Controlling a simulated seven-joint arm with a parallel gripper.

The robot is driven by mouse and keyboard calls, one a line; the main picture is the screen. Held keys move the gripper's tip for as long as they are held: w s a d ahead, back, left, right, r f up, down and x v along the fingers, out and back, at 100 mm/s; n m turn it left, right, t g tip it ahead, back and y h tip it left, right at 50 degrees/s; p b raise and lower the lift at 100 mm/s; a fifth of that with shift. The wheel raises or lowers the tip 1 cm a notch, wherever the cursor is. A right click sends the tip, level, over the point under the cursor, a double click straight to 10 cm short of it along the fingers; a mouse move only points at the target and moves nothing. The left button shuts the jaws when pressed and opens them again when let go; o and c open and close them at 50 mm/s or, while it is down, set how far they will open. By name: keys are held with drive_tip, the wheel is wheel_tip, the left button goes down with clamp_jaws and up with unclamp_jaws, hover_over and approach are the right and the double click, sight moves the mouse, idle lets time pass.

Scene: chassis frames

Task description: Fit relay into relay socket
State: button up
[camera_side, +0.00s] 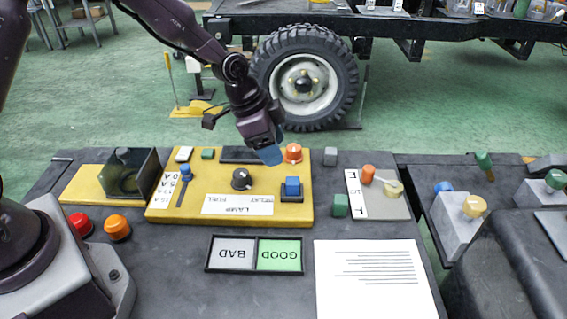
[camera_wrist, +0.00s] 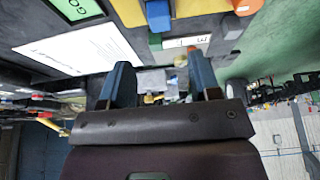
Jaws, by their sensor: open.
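A blue block (camera_side: 292,186), which looks like the relay, sits upright on a dark square base (camera_side: 291,197), which looks like the relay socket, on the right part of the yellow panel (camera_side: 220,175). I cannot tell how deep the block sits. The block also shows at the top edge of the wrist view (camera_wrist: 158,14). My gripper (camera_side: 270,154) is above the back of the panel, tilted, up and behind the block and apart from it. In the wrist view my gripper's two blue fingers (camera_wrist: 162,84) stand apart with nothing between them.
An orange knob (camera_side: 293,153) is close by my gripper, and a black knob (camera_side: 241,179) stands left of the block. A green block (camera_side: 341,205) and a white label strip (camera_side: 357,193) lie to the right. A BAD/GOOD tray (camera_side: 255,254) and a paper sheet (camera_side: 373,278) lie in front.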

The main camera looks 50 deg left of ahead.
drive_tip(key=s+a+r+n+t+y, duration=0.1)
drive_tip(key=s+a+r+n+y, duration=0.1)
drive_tip(key=s+r, duration=0.5)
drive_tip(key=s+a+r+n+y, duration=0.2)
drive_tip(key=s+r, duration=0.3)
drive_tip(key=r, duration=0.4)
drive_tip(key=s+a+r+n, duration=0.1)
drive_tip(key=s+r+n, duration=0.1)
drive_tip(key=s, duration=0.4)
drive_tip(key=s+a+r+n+t, duration=0.1)
drive_tip(key=s+r+n, duration=0.1)
drive_tip(key=s, duration=0.4)
drive_tip(key=shift+s+r+n+h, duration=0.3)
drive_tip(key=shift+r+n+h, duration=0.1)
drive_tip(key=shift+n, duration=0.1)
